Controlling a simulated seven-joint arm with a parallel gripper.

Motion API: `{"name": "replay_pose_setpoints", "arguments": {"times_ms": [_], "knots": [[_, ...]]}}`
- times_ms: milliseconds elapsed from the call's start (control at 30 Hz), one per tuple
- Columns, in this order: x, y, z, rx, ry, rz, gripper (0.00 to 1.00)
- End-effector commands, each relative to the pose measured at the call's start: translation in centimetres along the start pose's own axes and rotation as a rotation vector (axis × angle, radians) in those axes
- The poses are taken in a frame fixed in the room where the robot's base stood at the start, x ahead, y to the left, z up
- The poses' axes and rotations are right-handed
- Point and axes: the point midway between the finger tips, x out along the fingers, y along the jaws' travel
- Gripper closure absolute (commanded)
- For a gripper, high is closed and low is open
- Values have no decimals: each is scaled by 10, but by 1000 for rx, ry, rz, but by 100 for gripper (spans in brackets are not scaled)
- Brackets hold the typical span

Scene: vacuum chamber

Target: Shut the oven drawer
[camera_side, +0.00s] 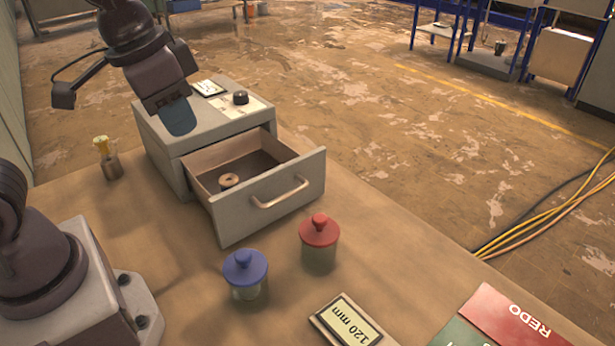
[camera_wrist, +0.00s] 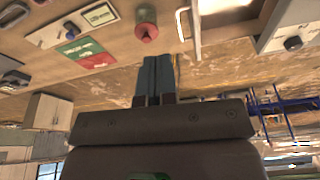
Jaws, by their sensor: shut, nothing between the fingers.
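The oven (camera_side: 160,135) is a grey box on the table in the side view. Its drawer (camera_side: 235,215) is pulled out, with a metal handle (camera_side: 281,192) on its front. A small tan ring-shaped piece (camera_side: 229,181) lies inside the drawer. My gripper (camera_side: 179,125) appears in front of the oven's left part in this view, apart from the drawer front; its exact height is unclear. In the wrist view its blue-grey fingers (camera_wrist: 157,62) are together and empty. The handle (camera_wrist: 196,28) shows beyond them, to their right.
A red-lidded jar (camera_side: 319,236) and a blue-lidded jar (camera_side: 245,272) stand before the drawer. A "120 mm" display (camera_side: 348,325) and a red-green mat (camera_side: 510,318) lie on the table's near side. A small metal cup (camera_side: 111,167) stands left of the oven.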

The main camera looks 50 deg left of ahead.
Motion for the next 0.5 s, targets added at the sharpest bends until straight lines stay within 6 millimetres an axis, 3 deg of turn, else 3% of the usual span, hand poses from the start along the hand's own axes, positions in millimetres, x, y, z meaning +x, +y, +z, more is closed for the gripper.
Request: {"name": "replay_pose_setpoints", "arguments": {"times_ms": [267, 500], "knots": [[59, 17, -69, 100, -235, -87, 100], [132, 34, -120, 151, -385, -263, 100]]}}
